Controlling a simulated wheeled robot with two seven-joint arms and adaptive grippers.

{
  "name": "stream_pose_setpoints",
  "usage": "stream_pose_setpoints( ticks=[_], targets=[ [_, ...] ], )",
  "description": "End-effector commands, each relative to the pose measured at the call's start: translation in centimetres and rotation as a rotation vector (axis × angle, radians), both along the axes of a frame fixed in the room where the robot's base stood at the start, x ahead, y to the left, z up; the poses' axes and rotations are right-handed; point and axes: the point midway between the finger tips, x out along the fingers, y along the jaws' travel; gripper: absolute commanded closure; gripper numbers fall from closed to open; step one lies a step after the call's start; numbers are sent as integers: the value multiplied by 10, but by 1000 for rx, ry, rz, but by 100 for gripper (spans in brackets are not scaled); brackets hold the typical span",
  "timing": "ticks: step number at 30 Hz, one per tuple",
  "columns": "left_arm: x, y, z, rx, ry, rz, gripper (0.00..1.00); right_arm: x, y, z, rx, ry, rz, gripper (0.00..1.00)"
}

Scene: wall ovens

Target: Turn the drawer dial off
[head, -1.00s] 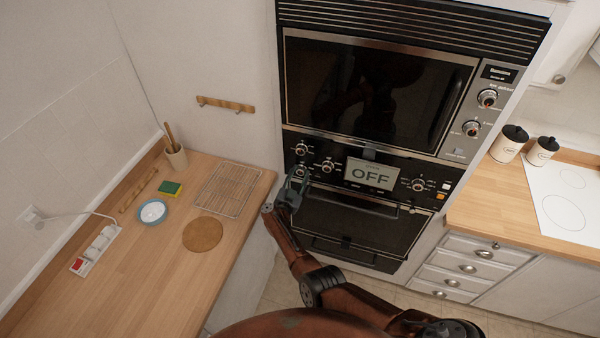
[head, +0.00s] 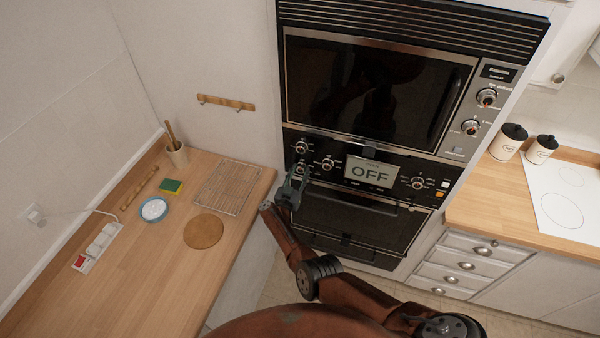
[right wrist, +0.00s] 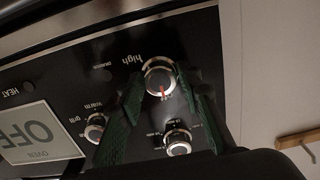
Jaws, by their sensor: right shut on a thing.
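The drawer dial (head: 301,168) appears to be the lower of the two knobs at the left end of the black control panel (head: 350,195). In the right wrist view the dial (right wrist: 159,78) has a silver rim and a red pointer line, directed toward the bottom of that upside-down view. The word "high" stands beside it. My right gripper (head: 296,181) is shut on this dial, with its green fingers on both sides in the wrist view (right wrist: 160,85). Fingers partly cover the dial in the head view. My left gripper is not in view.
Neighbouring knobs (head: 302,147) (head: 328,165) sit close above and right. The display (head: 372,173) reads OFF. A drawer front (head: 350,222) lies below the panel. A wooden counter (head: 130,260) with a wire rack (head: 228,187) stands left; another counter (head: 480,215) stands right.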

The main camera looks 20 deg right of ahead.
Motion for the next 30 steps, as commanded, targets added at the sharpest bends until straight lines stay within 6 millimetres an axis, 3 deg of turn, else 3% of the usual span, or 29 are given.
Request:
stream_pose_setpoints(
  ticks=[3, 4, 12, 23, 30],
  targets=[
    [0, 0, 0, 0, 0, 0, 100, -1, 0, -2, 0, 4, 0, 92],
    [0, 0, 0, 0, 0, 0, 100, -1, 0, -2, 0, 4, 0, 67],
    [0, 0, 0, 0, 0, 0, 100, 0, 0, 0, 0, 0, 0, 49],
    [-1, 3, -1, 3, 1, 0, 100, 0, -1, 0, 35, -25, -1, 49],
    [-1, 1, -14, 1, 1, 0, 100, -1, -1, -3, 302, -209, 0, 49]
  ],
)
